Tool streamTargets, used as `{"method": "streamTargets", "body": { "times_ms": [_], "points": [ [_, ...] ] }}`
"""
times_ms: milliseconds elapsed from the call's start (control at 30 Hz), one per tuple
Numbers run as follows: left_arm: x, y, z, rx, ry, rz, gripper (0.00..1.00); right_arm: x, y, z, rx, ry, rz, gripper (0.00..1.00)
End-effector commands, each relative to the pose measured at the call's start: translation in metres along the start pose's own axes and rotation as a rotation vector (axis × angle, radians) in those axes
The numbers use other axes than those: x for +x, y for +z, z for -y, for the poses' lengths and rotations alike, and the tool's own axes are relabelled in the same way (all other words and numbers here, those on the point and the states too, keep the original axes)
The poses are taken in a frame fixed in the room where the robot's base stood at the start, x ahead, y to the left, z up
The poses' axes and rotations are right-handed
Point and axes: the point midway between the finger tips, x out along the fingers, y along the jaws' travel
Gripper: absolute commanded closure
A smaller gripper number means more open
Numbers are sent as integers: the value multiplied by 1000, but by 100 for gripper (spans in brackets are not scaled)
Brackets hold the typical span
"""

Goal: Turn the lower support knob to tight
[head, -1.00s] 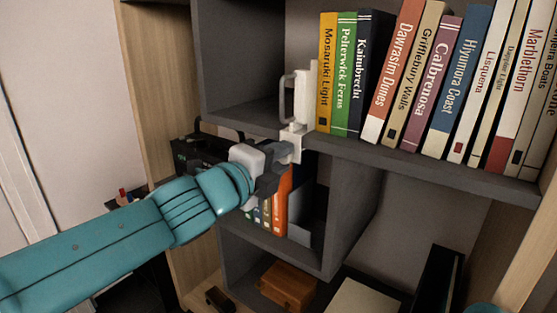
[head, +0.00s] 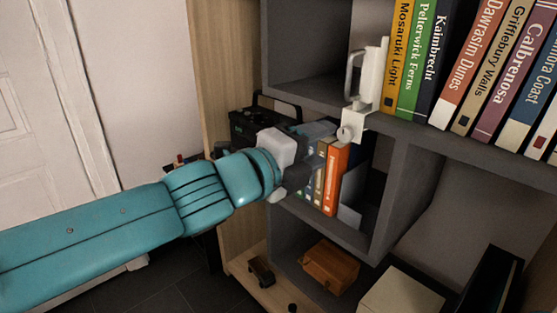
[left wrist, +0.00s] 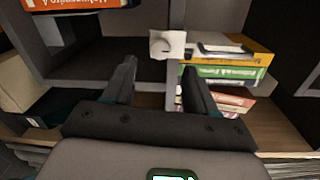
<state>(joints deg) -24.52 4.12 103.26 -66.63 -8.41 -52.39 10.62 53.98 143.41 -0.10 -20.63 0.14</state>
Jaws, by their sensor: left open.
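A white support bracket (head: 369,82) with a looped handle stands at the shelf edge in the head view, left of the upright books. My left gripper (head: 326,132) is just left of the knob in the head view. In the left wrist view its two dark fingers (left wrist: 158,67) are open and empty, with the knob beyond the tips, roughly between their lines. The knob looks apart from the fingers. My right gripper is not in view.
Upright books (head: 480,60) stand on the upper shelf right of the bracket. An orange book (head: 335,178) and others stand in the compartment below, close to my gripper. A black device (head: 255,125) sits behind my wrist.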

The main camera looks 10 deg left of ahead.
Motion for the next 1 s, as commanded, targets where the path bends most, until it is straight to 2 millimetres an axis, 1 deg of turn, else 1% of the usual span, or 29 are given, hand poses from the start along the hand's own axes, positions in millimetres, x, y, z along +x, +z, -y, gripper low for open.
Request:
{"method": "streamTargets", "body": {
  "times_ms": [33,200,300,400,567,867,933,967,1000],
  "points": [
    [-16,1,4,0,-3,2,43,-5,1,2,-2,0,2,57],
    [-59,2,5,-1,-1,2,43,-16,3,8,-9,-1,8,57],
    [-78,1,4,-1,0,2,43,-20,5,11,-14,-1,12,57],
    [-90,1,3,0,0,1,43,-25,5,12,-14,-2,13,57],
    [-99,0,1,-1,1,0,43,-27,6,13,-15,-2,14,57],
    [-100,1,-1,-1,2,2,43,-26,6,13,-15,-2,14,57],
    [-98,7,-9,-9,20,13,43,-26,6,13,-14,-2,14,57],
    [-94,9,-17,-15,38,16,43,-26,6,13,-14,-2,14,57],
    [-87,12,-31,-27,70,17,43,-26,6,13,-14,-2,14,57]
  ]
}}
